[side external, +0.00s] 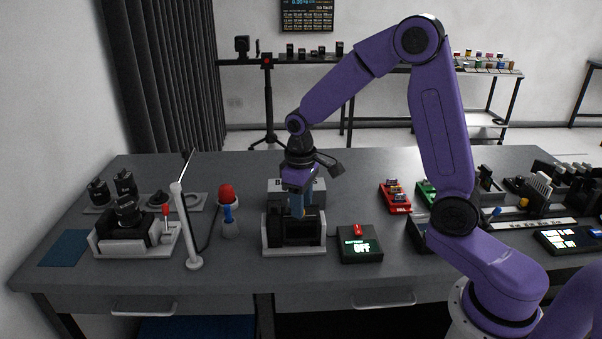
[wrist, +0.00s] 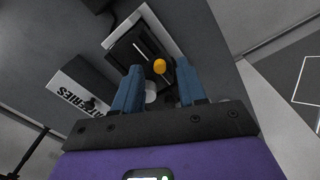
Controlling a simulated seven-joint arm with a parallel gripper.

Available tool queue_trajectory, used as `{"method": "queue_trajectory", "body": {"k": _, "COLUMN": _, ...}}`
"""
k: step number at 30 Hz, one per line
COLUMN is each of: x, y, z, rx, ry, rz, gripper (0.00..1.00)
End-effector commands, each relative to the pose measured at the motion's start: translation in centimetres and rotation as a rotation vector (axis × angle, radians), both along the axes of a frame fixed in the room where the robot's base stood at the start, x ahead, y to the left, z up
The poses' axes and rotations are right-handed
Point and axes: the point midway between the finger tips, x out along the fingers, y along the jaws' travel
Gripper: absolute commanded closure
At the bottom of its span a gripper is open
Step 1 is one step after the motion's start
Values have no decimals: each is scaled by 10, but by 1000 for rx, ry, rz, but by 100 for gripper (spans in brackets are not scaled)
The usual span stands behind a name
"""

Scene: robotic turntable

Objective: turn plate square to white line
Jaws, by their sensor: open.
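My gripper (wrist: 158,80) is open, its two blue fingers pointing down over a light-framed station with a black body. In the side view my gripper (side external: 298,210) is low over this station (side external: 293,248). The wrist view shows a dark plate (wrist: 128,48) with a thin pale line on it. An orange round knob (wrist: 159,66) and a whitish rounded part (wrist: 151,92) show between the fingers. I cannot tell whether the fingers touch anything. The fingers hide part of the station, and the plate's angle to the line is unclear.
A box marked BATTERIES (wrist: 78,90) stands close behind the station. A black box reading OFF (side external: 360,245) with a red switch is at its right. A red-topped beacon (side external: 227,200) and a white post (side external: 186,230) stand at its left. Bare table lies in front.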

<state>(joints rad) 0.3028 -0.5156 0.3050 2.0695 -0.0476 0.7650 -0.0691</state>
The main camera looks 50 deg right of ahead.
Motion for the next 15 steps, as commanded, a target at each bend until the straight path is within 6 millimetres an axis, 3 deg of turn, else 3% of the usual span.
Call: {"method": "queue_trajectory", "body": {"k": 15, "x": 0, "y": 4, "z": 103, "rx": 2, "ry": -8, "rz": 0, "gripper": 59}}
